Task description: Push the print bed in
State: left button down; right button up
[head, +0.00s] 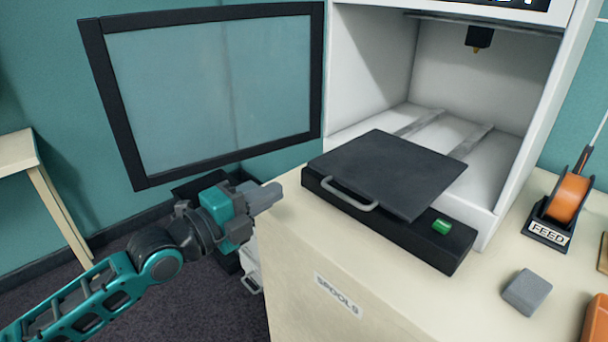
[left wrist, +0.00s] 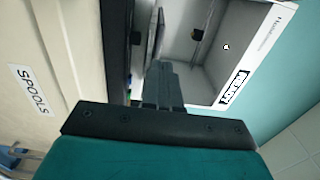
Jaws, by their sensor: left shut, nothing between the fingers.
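The print bed (head: 388,170) is a dark flat plate with a grey bar handle (head: 349,194) at its front edge. It sticks out of the open white printer (head: 370,60), over the printer's black front base (head: 445,247). Two pale rails run behind it into the chamber. My left gripper (head: 276,192) is shut and empty, left of the bed and handle and apart from them. In the left wrist view its closed fingers (left wrist: 160,85) point toward the printer, with the bed's edge (left wrist: 155,35) beyond. My right gripper is not in view.
The printer's framed glass door (head: 210,90) stands swung open at the left, behind my left gripper. A green button (head: 442,227) sits on the base. A grey block (head: 526,292) and an orange spool on a FEED stand (head: 548,235) are at the right. The cabinet top (head: 400,290) is clear in front.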

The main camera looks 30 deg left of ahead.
aim_at(316, 169)
pick_arm(q)
jog(key=x, duration=0.8)
jog(key=shift+w+d+p, duration=0.1)
jog(key=shift+w+p, duration=0.2)
jog(key=shift+f, duration=0.1)
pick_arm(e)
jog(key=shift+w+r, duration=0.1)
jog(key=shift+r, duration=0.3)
pick_arm(q)
jog(key=shift+w, duration=0.1)
